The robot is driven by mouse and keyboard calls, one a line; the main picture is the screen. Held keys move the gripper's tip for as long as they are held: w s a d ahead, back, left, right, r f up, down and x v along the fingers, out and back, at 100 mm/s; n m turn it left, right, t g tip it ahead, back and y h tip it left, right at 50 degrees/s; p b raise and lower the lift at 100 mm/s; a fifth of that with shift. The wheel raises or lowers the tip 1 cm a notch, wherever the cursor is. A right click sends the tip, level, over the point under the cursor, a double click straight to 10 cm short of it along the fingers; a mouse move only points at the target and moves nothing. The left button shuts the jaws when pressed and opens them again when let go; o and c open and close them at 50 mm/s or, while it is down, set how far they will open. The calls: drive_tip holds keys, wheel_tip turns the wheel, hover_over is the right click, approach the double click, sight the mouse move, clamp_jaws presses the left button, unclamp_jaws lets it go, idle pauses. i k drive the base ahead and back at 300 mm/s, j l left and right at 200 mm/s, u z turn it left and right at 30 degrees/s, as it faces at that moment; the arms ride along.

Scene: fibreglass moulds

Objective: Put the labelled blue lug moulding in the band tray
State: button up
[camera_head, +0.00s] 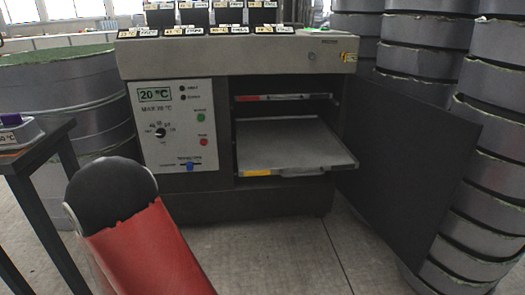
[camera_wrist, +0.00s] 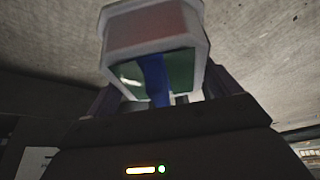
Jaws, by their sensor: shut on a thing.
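In the wrist view my gripper (camera_wrist: 158,98) is shut on a pale-rimmed block-shaped moulding (camera_wrist: 152,32). It has a dull red face, green patches and a blue strip down its middle. In the head view my gripper and the held piece are out of sight. A cabinet (camera_head: 180,125) stands open there, its panel reading 20 °C. A grey tray (camera_head: 290,155) with a yellow front tag is slid part way out and looks empty. I cannot tell which tray is the band tray.
A second shelf (camera_head: 285,97) with a red tag is above the tray. The cabinet door (camera_head: 410,165) hangs open at right. Several labelled pieces (camera_head: 215,22) stand on the cabinet top. Drums (camera_head: 470,230) stand at right. A dark table (camera_head: 35,150) at left carries a labelled piece (camera_head: 18,131).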

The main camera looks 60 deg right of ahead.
sight(291, 150)
drive_tip(key=z, duration=2.1)
